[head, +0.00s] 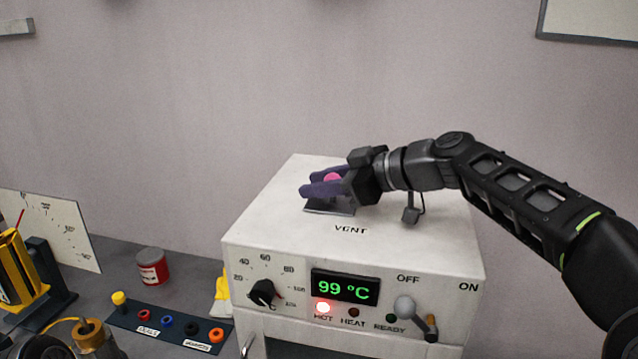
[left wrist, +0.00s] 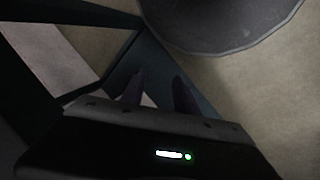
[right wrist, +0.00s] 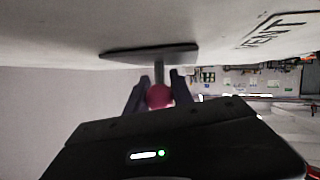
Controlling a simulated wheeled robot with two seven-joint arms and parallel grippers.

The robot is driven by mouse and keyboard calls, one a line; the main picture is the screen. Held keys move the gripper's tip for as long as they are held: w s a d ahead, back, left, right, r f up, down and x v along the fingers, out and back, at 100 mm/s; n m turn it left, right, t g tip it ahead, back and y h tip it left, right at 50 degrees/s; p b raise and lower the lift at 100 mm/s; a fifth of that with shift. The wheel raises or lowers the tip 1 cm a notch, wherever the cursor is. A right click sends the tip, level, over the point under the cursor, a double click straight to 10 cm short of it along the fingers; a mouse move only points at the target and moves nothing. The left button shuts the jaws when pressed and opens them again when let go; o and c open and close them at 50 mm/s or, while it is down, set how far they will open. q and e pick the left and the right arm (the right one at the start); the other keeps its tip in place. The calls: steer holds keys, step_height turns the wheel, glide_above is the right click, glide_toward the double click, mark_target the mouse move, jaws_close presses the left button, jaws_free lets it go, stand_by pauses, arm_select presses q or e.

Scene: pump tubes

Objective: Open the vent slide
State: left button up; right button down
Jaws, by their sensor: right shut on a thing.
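The vent slide (head: 343,210) is a thin dark grey plate on the white top of the heater box, just behind the word VENT. It also shows in the right wrist view (right wrist: 125,55), with a stem ending in a pink-red knob (right wrist: 160,97). My right gripper (head: 325,183) is shut on the knob, with a purple finger on either side of it. The fingers and hand cover part of the plate and stem, and I cannot tell whether an opening lies under the plate. My left gripper (left wrist: 159,90) shows only in the left wrist view, its fingers apart with nothing seen between them.
The box front (head: 240,262) carries a dial (head: 264,293), a display (head: 345,287) reading 99 °C, a lit red HOT lamp and a lever (head: 407,308). A red can (head: 152,267) and a dark strip of coloured rings (head: 168,325) stand to the left. The box top is otherwise clear.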

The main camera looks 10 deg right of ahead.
mark_target(344, 200)
steer(key=shift+d, duration=0.1)
stand_by(0.6)
steer(key=d+b, duration=0.1)
steer(key=s+d+b, duration=0.1)
steer(key=d+b, duration=0.1)
steer(key=d, duration=0.1)
steer(key=shift+s+f+b, duration=0.25)
steer(key=shift+f+b, duration=0.05)
steer(key=shift+f, duration=0.05)
steer(key=d, duration=0.1)
steer(key=s+d+b, duration=0.1)
steer(key=d, duration=0.1)
steer(key=s+d, duration=0.1)
steer(key=shift+d+r+b, duration=0.2)
steer(key=shift+r+b, duration=0.05)
steer(key=shift+b, duration=0.15)
steer(key=shift+r, duration=0.1)
steer(key=c, duration=1.5)
jaws_free()
steer(key=shift+o, duration=1.3)
steer(key=shift+s+d, duration=0.1)
steer(key=shift+d, duration=0.05)
steer(key=shift+o, duration=0.7)
